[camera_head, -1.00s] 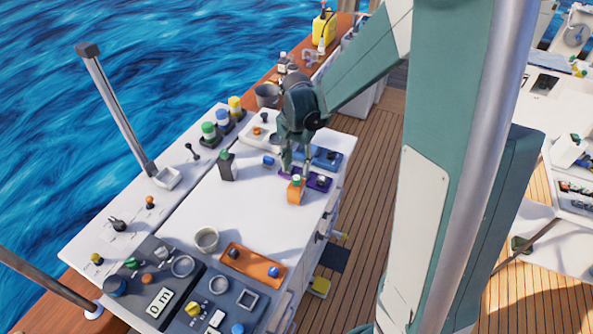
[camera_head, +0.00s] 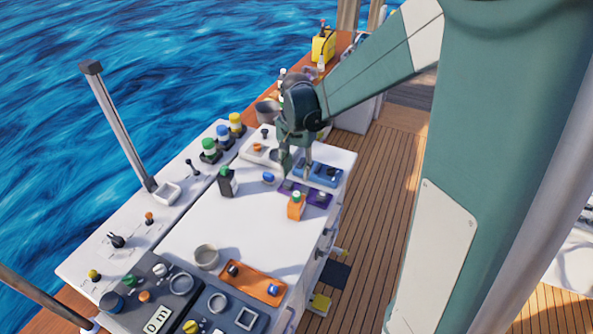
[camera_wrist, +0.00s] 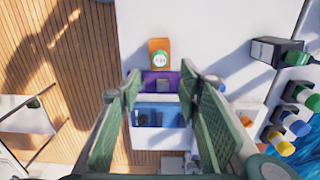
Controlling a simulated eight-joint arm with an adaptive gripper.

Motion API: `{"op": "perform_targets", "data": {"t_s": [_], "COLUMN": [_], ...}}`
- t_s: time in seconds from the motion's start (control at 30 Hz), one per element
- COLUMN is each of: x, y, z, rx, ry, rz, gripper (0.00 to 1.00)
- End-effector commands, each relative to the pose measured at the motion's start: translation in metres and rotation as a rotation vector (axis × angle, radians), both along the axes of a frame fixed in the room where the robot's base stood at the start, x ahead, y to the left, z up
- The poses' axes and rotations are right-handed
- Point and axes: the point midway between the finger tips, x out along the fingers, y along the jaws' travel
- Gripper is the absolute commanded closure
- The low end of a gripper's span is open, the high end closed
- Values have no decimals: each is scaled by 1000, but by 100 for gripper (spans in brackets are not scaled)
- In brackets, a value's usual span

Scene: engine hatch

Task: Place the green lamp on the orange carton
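The orange carton (camera_head: 296,210) stands upright near the right edge of the white worktop. A small round green-and-white piece (camera_head: 297,196) is on its top; I cannot tell whether this is a lamp or a cap. In the wrist view the carton (camera_wrist: 159,44) and this piece (camera_wrist: 160,60) are beyond the fingertips. A green lamp (camera_head: 209,147) stands in a dark holder at the worktop's far left, beside a blue and a yellow one. My gripper (camera_head: 297,168) is open and empty, above and behind the carton; its fingers (camera_wrist: 160,84) are apart in the wrist view.
A purple tray (camera_head: 318,199) lies behind the carton, and a blue tray (camera_head: 329,180) lies beyond it. A dark box with a green top (camera_head: 227,184) stands to the left. An orange tray (camera_head: 252,284) and a grey cup (camera_head: 206,257) are nearer. The middle worktop is clear.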

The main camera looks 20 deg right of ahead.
Motion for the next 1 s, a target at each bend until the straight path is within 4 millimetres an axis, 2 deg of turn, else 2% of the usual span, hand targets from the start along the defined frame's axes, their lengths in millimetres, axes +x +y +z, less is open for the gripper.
{"op": "perform_targets", "data": {"t_s": [0.27,0.47,1.0], "x": [-1,-7,-56], "y": [0,2,11], "z": [1,10,71], "rx": [0,-1,-23], "ry": [-1,-18,-154], "rz": [2,24,197], "gripper": [65,65,65]}}
